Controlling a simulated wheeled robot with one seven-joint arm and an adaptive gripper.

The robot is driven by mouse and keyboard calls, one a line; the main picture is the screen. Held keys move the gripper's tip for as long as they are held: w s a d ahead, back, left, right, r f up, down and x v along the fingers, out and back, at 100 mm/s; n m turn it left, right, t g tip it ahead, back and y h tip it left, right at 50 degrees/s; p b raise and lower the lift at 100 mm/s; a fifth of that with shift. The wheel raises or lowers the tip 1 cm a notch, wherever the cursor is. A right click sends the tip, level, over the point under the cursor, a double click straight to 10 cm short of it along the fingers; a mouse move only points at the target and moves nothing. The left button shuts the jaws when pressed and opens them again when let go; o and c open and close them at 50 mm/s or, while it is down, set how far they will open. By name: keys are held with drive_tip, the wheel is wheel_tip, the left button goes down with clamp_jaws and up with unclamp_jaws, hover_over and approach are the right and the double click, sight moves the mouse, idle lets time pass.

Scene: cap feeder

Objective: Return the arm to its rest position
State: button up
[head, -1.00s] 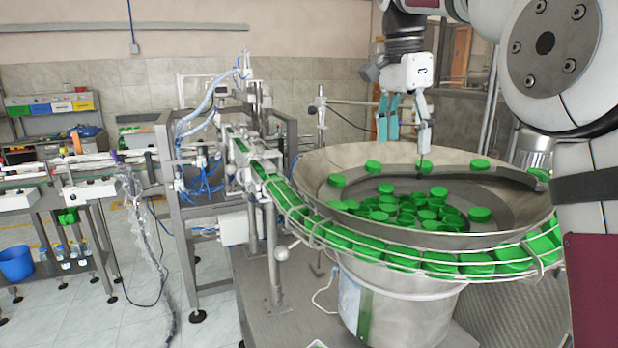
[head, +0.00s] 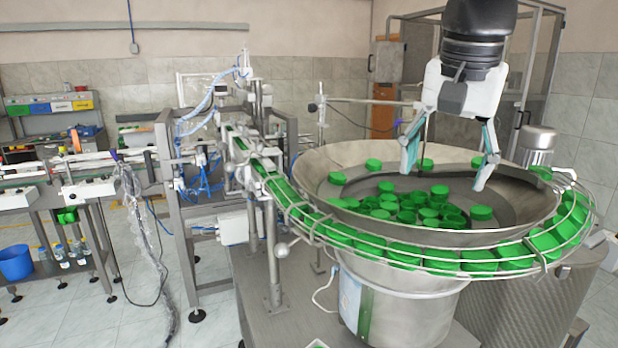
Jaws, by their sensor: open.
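My gripper (head: 443,177) hangs down from the top right of the head view, over the feeder bowl. Its two teal-padded fingers are wide apart, with nothing held between them. The bowl (head: 322,168) is a wide grey metal dish. Green caps (head: 408,214) lie in a heap on its floor, and a few more sit along its inner ledge. The fingers appear in front of the bowl's back and right part; I cannot tell their exact height above it. Most of my arm is out of view.
A wire-railed chute (head: 290,203) full of green caps curves round the bowl's front and up left to a metal capping frame (head: 180,215). A thin horizontal rod on a stand (head: 321,118) is behind the bowl. A motor (head: 537,143) stands at right. A blue bucket (head: 16,263) is far left.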

drive_tip(key=s+f+n+t, duration=0.2)
drive_tip(key=s+f+n, duration=0.5)
drive_tip(key=s+f, duration=0.7)
drive_tip(key=shift+s+d+f+t+y+b, duration=0.15)
drive_tip(key=shift+s+f+t+y+b, duration=0.25)
drive_tip(key=shift+s, duration=0.3)
